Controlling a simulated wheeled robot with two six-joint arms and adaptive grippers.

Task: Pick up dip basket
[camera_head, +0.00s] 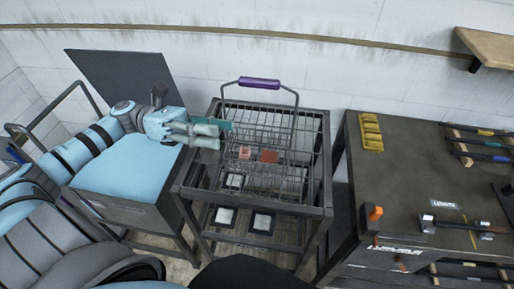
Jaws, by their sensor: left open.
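The dip basket (252,150) is a wire basket with a tall wire handle and a purple grip (259,83). It stands on a dark metal rack (322,165) in the middle of the view. Two small orange-brown blocks show in it, one at the left (245,153) and one at the right (269,156). My left gripper (219,134) is open, at the basket's upper left, with its fingers pointing right. It is lower in the picture than the purple grip and apart from it. I cannot tell whether its fingertips touch the wire. My right gripper is not in view.
A box with light blue contents or top (128,168) and a raised dark lid (120,75) stands left of the rack. A dark workbench (400,185) at the right holds yellow blocks (370,133), a hammer (460,226) and an orange item (375,213). A wooden shelf (490,45) juts out at upper right.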

